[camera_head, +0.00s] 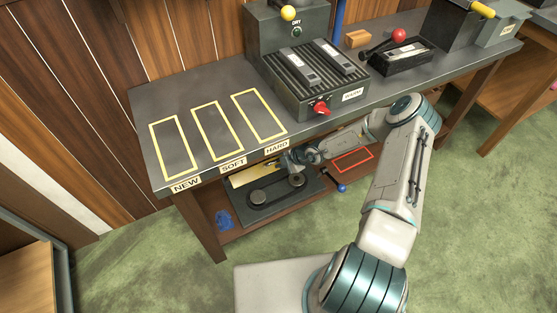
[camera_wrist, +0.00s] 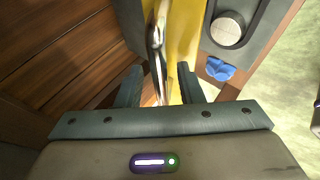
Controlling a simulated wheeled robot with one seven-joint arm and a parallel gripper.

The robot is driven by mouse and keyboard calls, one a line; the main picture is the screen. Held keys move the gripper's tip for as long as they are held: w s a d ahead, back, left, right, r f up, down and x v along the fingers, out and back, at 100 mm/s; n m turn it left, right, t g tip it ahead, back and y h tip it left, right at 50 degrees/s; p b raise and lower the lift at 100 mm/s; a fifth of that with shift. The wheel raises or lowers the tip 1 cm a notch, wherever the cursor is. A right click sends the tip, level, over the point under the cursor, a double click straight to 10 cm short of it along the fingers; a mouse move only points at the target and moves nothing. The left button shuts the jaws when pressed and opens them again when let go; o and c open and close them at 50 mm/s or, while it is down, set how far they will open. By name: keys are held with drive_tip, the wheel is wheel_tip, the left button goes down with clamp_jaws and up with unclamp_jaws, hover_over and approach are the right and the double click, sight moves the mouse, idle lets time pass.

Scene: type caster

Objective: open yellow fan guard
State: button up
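The yellow fan guard (camera_head: 241,179) shows as a yellow panel on the lower shelf under the workbench, beside a dark unit with round parts. In the wrist view the yellow panel (camera_wrist: 186,42) runs upright through the middle, with a shiny metal bar (camera_wrist: 155,38) along its left edge. My gripper (camera_wrist: 161,86) has its two fingers apart, with the lower end of the bar between them. I see gaps beside the bar and cannot tell whether either finger touches it. In the head view my gripper (camera_head: 288,160) is under the bench's front edge, partly hidden.
The bench top (camera_head: 190,98) with yellow outlines hangs above. A blue-knobbed lever (camera_head: 341,187) sticks out at right.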

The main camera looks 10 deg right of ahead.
drive_tip(key=shift+d, duration=0.1)
drive_tip(key=s+d+r+p, duration=0.2)
drive_tip(key=s+d+r, duration=0.1)
drive_tip(key=s+d, duration=0.6)
drive_tip(key=d, duration=0.3)
drive_tip(key=shift+s+d+r, duration=0.15)
drive_tip(key=shift+s+r, duration=0.1)
drive_tip(key=shift+s, duration=0.05)
